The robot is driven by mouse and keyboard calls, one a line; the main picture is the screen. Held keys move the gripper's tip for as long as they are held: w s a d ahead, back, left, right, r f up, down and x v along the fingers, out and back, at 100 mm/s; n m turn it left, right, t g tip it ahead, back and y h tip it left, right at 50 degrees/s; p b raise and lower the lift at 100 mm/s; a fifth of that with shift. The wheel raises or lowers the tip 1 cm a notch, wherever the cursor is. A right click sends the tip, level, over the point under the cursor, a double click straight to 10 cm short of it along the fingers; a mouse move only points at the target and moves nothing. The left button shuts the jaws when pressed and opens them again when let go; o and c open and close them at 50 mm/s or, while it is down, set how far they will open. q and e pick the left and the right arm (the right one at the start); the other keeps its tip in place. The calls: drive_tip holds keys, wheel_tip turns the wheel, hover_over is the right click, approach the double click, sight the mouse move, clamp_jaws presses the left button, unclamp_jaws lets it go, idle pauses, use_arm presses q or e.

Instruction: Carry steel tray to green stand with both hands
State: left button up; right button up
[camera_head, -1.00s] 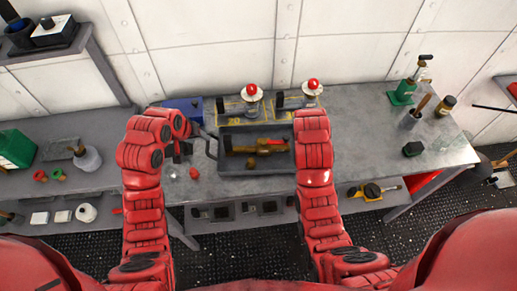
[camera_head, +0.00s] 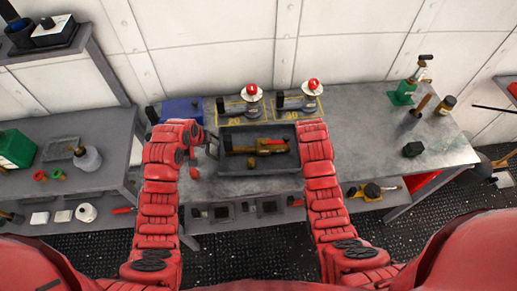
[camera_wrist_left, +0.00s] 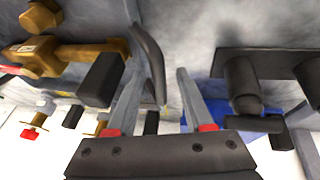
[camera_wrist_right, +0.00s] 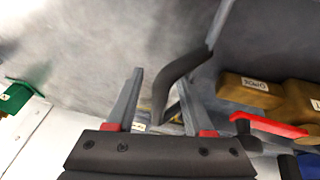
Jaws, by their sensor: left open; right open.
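The steel tray (camera_head: 258,168) is dark grey and lies on the bench. It holds a brass valve piece (camera_head: 240,149) with a red lever. My left gripper (camera_head: 207,139) is open at the tray's left handle; in the left wrist view the curved dark handle (camera_wrist_left: 150,55) passes between the fingers (camera_wrist_left: 155,72). My right gripper is hidden behind its arm in the head view. In the right wrist view its open fingers (camera_wrist_right: 160,78) straddle the right handle (camera_wrist_right: 178,75). A green-based fixture (camera_head: 401,97) stands on the bench's right; I cannot tell if it is the green stand.
Two fixtures with red knobs (camera_head: 252,89) (camera_head: 313,86) stand behind the tray on yellow-marked plates. A blue box (camera_head: 183,108) is left of them. The bench between tray and block is mostly clear.

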use_arm(q)
drive_tip(key=shift+c, duration=0.2)
use_arm(e)
drive_tip(key=shift+c, duration=0.2)
use_arm(q)
clamp_jaws()
use_arm(e)
clamp_jaws()
idle(0.6)
